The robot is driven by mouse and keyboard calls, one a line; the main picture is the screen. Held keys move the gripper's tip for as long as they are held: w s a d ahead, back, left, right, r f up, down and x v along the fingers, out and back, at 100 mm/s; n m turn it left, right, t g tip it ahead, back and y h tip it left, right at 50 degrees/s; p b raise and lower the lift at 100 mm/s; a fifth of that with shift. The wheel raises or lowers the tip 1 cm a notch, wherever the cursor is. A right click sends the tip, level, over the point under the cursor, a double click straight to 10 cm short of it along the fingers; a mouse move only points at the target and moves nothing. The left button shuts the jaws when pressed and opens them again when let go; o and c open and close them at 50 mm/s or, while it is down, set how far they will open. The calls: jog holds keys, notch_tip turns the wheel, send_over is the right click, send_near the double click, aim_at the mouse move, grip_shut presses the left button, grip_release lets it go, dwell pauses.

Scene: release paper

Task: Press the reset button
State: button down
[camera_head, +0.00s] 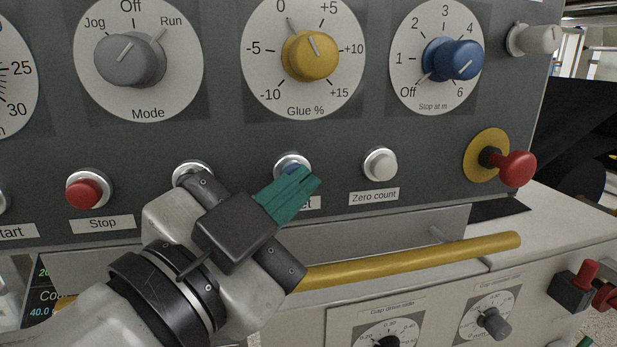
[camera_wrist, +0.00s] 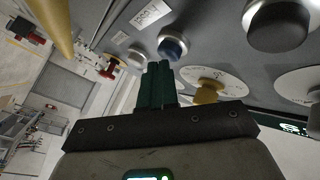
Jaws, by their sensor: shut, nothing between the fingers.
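The blue reset button (camera_head: 289,160) has a silver ring and sits in the button row on the grey panel. My gripper's green fingers cover its lower part in the head view, and its label (camera_head: 312,203) shows only the end "et". In the wrist view the blue button (camera_wrist: 172,46) lies just beyond the fingertips. My gripper (camera_head: 311,178) is shut and empty, its fingers pointing up at the panel; its fingertips (camera_wrist: 158,66) show just below the button in the wrist view. I cannot tell whether they touch it.
The white Zero count button (camera_head: 381,164) is to the right, the red Stop button (camera_head: 86,191) to the left. A red mushroom button (camera_head: 517,168) juts out at far right. A yellow bar (camera_head: 430,258) runs below the panel. The yellow Glue knob (camera_head: 312,55) is above.

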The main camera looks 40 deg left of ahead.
jog(key=shift+w+a, duration=0.15)
jog(key=shift+w, duration=0.05)
dwell(0.3)
jog(key=shift+s, duration=0.1)
jog(key=shift+s+d+b, duration=0.4)
jog(key=shift+s+d, duration=0.05)
jog(key=shift+d, duration=0.2)
jog(key=shift+d, duration=0.1)
jog(key=shift+s+d+b, duration=0.4)
jog(key=shift+s+d, duration=1.2)
jog(key=shift+d, duration=0.3)
